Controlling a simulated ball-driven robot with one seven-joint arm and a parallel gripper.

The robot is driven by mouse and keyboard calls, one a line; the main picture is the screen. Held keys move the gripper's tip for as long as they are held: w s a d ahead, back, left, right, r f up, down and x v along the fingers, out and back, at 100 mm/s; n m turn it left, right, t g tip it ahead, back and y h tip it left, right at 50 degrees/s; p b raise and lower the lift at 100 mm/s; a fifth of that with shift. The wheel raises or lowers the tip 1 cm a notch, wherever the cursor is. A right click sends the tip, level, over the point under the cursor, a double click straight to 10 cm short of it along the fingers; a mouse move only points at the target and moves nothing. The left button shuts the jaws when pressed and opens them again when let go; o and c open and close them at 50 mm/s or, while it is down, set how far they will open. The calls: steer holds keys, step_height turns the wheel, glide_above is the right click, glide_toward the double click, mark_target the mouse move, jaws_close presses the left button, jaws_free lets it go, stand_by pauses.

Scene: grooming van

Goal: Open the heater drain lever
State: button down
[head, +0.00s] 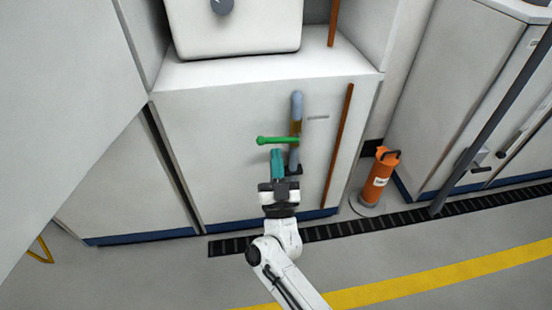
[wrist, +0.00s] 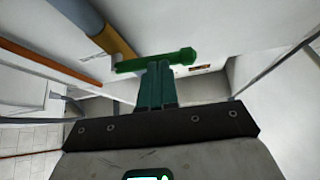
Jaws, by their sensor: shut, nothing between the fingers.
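The green heater drain lever (head: 274,140) points left from a vertical pipe, roughly horizontal, with a rounded knob at its free end. In the wrist view the lever (wrist: 180,58) lies across the picture just beyond my fingertips. My gripper (head: 277,153) is just below the lever in the head view, with its teal fingers pointing up at it. In the wrist view the fingers of my gripper (wrist: 156,66) are together with nothing between them. Their tips overlap the lever's lower edge there; I cannot tell whether they touch it.
The grey-blue pipe (head: 296,104) with a brass section (head: 296,127) runs down the white cabinet front (head: 225,130). A brown pipe (head: 339,145) stands to its right. An orange cylinder (head: 378,180) stands on the floor further right. A dark floor grate (head: 395,219) runs along the cabinet foot.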

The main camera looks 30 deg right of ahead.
steer(key=shift+w+d+r, duration=0.2)
steer(key=shift+w+r, duration=0.1)
steer(key=shift+w, duration=0.1)
steer(key=shift+r, duration=0.1)
steer(key=shift+a+r+m+g+h+p, duration=0.15)
steer(key=shift+m+g+h+p, duration=0.2)
steer(key=shift+m, duration=0.25)
